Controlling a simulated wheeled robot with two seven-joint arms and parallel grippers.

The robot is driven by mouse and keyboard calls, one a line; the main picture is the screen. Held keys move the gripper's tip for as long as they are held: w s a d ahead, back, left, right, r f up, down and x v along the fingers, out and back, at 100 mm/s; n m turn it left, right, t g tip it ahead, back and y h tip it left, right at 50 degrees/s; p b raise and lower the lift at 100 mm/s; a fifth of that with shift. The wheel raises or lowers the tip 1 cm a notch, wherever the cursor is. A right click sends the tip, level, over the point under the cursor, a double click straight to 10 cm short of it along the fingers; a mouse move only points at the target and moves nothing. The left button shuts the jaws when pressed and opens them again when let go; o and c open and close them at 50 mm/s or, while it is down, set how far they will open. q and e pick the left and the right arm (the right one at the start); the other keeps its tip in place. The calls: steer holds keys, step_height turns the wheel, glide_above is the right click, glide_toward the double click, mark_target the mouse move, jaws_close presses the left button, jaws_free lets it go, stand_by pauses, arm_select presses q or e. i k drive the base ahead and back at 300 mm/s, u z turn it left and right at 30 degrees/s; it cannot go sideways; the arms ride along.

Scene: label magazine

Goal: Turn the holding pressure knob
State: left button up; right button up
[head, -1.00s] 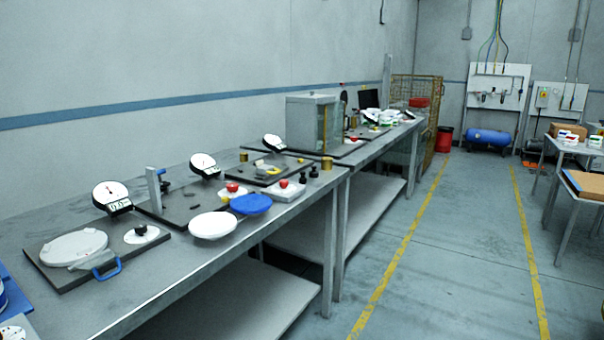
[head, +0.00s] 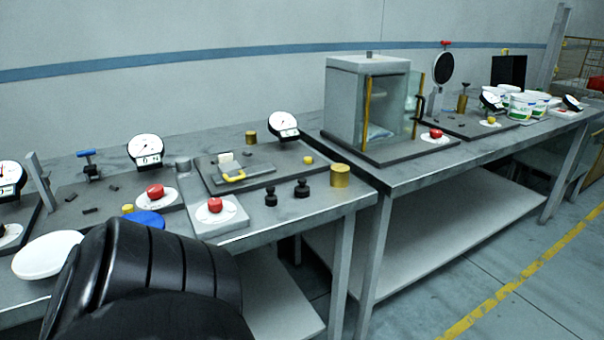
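Several knobs show on the benches, and I cannot tell which is the holding pressure knob. A red knob (head: 215,205) sits on a white dial on a pale block at the bench's front edge. Another red knob (head: 155,191) on a white dial is just left of it, near a gauge (head: 145,150). A third red knob (head: 436,134) is on a white dial in front of the glass-doored cabinet (head: 368,105). A black ribbed part of my arm fills the lower left and hides part of the near bench. No fingertips of either gripper show.
A white disc (head: 48,254) and a blue disc (head: 147,219) lie near the arm. Black weights (head: 302,188) and a brass cylinder (head: 340,176) stand by the bench corner. White tubs (head: 522,106) stand on the far bench. The floor at right is clear.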

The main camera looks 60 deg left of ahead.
mark_target(214, 205)
steer(key=i, duration=0.9)
steer(key=u, duration=3.25)
